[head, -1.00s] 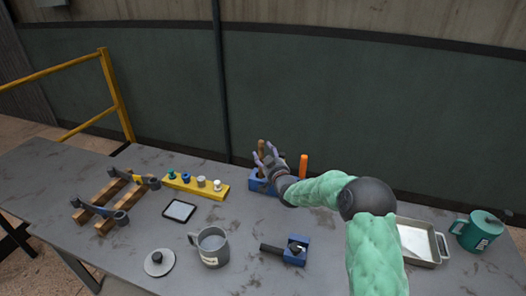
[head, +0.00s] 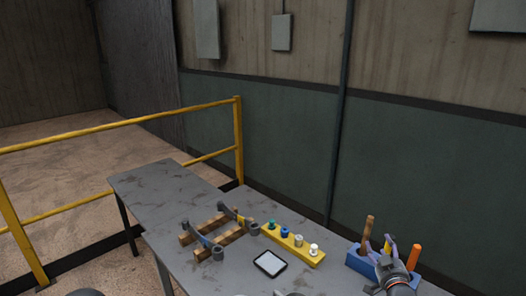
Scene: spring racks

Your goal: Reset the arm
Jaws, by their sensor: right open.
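My right gripper (head: 388,245) is at the lower right of the head view, its arm coming up from the bottom edge. It is open, with its fingers pointing up in front of the blue holder (head: 358,262). The holder has a brown wooden handle (head: 368,228) and an orange handle (head: 414,256) standing upright. Whether the fingers touch the holder or a handle I cannot tell, and the gripper hides part of the holder. My left gripper is not in view.
The grey table (head: 150,185) carries a wooden rack (head: 203,228) with dark tools, a yellow block (head: 292,244) with several coloured pegs, and a dark-framed pad (head: 270,263). The table's far left end is bare. A yellow railing (head: 120,122) stands behind it.

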